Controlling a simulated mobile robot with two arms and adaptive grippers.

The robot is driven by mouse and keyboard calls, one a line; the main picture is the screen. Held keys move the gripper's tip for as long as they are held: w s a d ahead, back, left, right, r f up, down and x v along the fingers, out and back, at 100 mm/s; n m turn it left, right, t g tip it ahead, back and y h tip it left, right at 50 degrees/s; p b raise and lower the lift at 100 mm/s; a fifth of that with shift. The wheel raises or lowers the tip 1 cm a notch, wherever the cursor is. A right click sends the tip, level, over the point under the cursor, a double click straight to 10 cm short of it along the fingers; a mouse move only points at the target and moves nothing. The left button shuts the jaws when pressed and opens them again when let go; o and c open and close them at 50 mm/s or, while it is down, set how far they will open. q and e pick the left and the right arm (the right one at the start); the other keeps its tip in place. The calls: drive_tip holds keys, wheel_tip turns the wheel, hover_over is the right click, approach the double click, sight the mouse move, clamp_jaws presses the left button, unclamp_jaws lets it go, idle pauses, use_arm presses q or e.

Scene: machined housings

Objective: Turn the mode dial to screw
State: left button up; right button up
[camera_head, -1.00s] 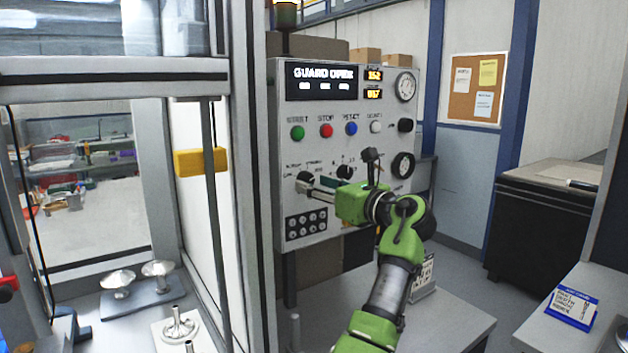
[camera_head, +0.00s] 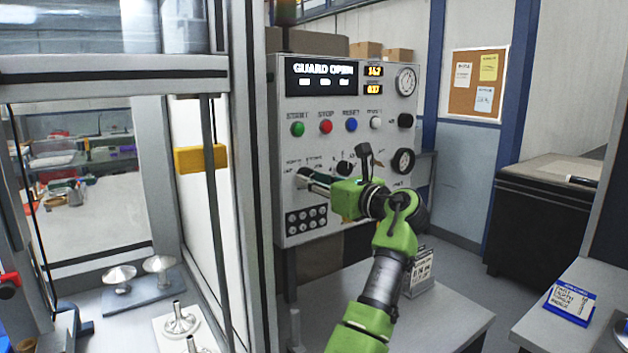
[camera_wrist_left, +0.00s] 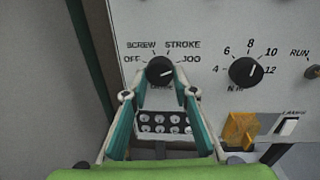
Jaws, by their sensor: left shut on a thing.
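The mode dial (camera_wrist_left: 160,70) is a round black knob on the panel, with OFF, SCREW, STROKE and JOG printed around it in the left wrist view. A pale mark on its face seems to point right, toward the JOG side. My left gripper (camera_wrist_left: 161,78) is shut on the dial, with one fingertip at each side of it. In the head view my left gripper (camera_head: 316,184) reaches the panel's lower left, and the dial (camera_head: 302,176) is partly hidden there. My right gripper is not in view.
The control panel (camera_head: 345,100) reads GUARD OPEN and carries coloured buttons. A second black dial (camera_wrist_left: 246,71) numbered 4 to 12 sits to the right, above an orange part (camera_wrist_left: 240,130) and a switch. The machine's frame post (camera_head: 256,180) stands close on the left.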

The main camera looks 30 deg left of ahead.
use_arm(q)
drive_tip(key=n, duration=0.5)
drive_tip(key=n+h, duration=0.1)
drive_tip(key=n, duration=1)
drive_tip(key=shift+r+t, duration=0.25)
drive_tip(key=shift+t, duration=0.15)
drive_tip(key=shift+n, duration=0.4)
drive_tip(key=o, duration=1.1)
drive_tip(key=shift+h, duration=0.3)
drive_tip(key=v, duration=1.2)
drive_tip(key=shift+f, duration=0.1)
